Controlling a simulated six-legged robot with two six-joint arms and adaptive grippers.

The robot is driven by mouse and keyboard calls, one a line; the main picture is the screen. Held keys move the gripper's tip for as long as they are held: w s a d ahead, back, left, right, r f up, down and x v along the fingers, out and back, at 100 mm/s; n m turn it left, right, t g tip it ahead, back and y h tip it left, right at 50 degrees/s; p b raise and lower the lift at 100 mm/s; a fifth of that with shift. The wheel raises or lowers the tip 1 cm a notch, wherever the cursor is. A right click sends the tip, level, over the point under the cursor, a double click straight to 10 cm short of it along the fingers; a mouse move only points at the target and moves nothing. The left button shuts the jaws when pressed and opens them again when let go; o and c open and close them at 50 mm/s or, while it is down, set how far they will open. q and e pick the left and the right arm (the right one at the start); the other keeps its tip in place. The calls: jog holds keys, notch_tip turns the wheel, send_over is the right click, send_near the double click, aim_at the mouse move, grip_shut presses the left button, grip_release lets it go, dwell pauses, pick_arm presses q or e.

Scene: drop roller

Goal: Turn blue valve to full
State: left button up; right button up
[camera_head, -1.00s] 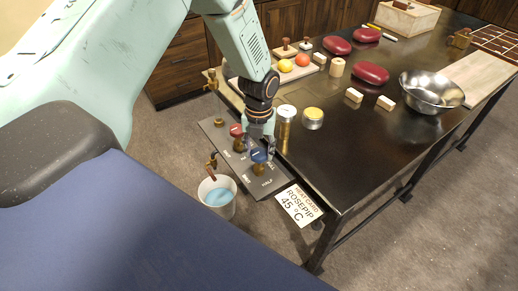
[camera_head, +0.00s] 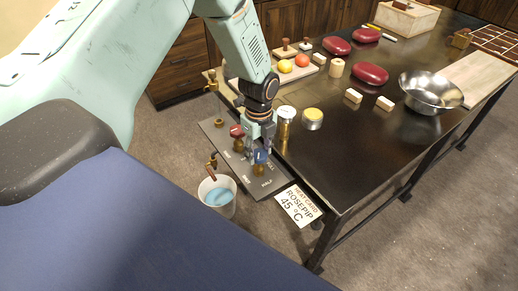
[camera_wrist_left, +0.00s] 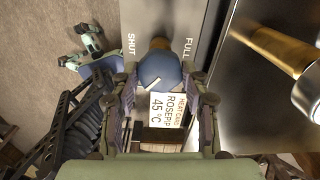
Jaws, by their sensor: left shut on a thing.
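The blue valve (camera_head: 261,157) stands on the grey panel (camera_head: 268,184) at the table's left edge. In the left wrist view its round blue knob (camera_wrist_left: 160,70) sits between my left fingers, with SHUT lettered to its left and FULL to its right. A white line on the knob slants across its near side. My left gripper (camera_head: 257,149) is shut on the knob from above, and its fingers hide part of it. My right gripper is not in view.
A red valve (camera_head: 237,131) is close beside my gripper. A white bucket (camera_head: 229,211) with blue liquid stands below a brass spout (camera_head: 212,161). A card reading 45 °C (camera_head: 299,205) hangs at the table edge. Jars (camera_head: 313,119) stand near on the dark table.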

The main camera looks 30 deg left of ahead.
pick_arm(q)
jog(key=n, duration=0.3)
jog(key=shift+n+p, duration=0.3)
jog(key=shift+n, duration=0.1)
jog(key=n, duration=0.3)
jog(key=shift+n+p, duration=0.3)
jog(key=shift+p, duration=0.05)
jog(key=n+p, duration=0.1)
jog(key=n, duration=0.5)
jog(key=shift+p, duration=0.3)
jog(key=n+p, duration=0.1)
jog(key=n, duration=0.5)
jog(key=shift+n+p, duration=0.3)
jog(key=shift+n, duration=0.1)
jog(key=n, duration=0.5)
jog(key=shift+n, duration=0.4)
jog(key=o, duration=1.2)
jog(key=shift+c, duration=0.2)
